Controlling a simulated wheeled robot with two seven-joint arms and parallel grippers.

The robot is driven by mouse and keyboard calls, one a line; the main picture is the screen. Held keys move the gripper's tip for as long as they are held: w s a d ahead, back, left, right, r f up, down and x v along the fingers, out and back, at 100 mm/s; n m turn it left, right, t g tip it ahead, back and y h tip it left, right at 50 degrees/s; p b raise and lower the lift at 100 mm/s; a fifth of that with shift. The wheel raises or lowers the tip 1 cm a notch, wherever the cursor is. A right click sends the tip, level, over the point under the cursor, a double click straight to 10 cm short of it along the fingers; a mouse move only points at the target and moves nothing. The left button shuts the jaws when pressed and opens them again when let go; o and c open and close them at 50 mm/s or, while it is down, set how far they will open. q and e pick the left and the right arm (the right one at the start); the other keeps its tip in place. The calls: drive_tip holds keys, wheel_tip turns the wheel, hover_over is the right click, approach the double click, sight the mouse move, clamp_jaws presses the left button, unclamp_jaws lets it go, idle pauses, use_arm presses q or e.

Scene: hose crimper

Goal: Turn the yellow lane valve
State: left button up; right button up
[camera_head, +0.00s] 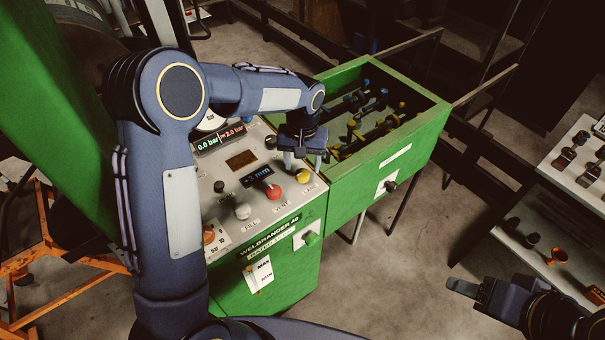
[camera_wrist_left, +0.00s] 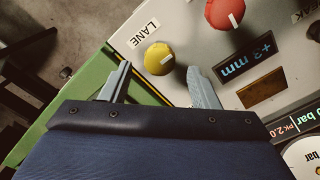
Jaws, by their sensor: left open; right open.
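In the left wrist view the yellow knob (camera_wrist_left: 158,59) sits beside the LANE label, just beyond my left gripper's fingers. My left gripper (camera_head: 303,163) is open and empty above the panel. In the wrist view its two fingers (camera_wrist_left: 161,84) are spread, with the knob ahead of the gap, and I cannot tell whether they touch it. My right gripper (camera_head: 465,290) is at the lower right, away from the panel, open and empty.
The red knob (camera_head: 273,191) and a white knob (camera_head: 242,210) stand left of the yellow one. A display (camera_head: 257,177) sits behind the red knob. A green bin (camera_head: 412,143) with fittings adjoins the panel. A shelf (camera_head: 575,190) stands at the far right.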

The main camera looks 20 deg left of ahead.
sight(303, 173)
use_arm(q)
wheel_tip(303, 173, down, 3)
drive_tip(key=shift+b, duration=0.6)
use_arm(e)
wheel_tip(303, 173, down, 2)
use_arm(q)
drive_tip(key=shift+r, duration=0.1)
drive_tip(key=c, duration=1)
drive_tip(key=shift+o, duration=0.2)
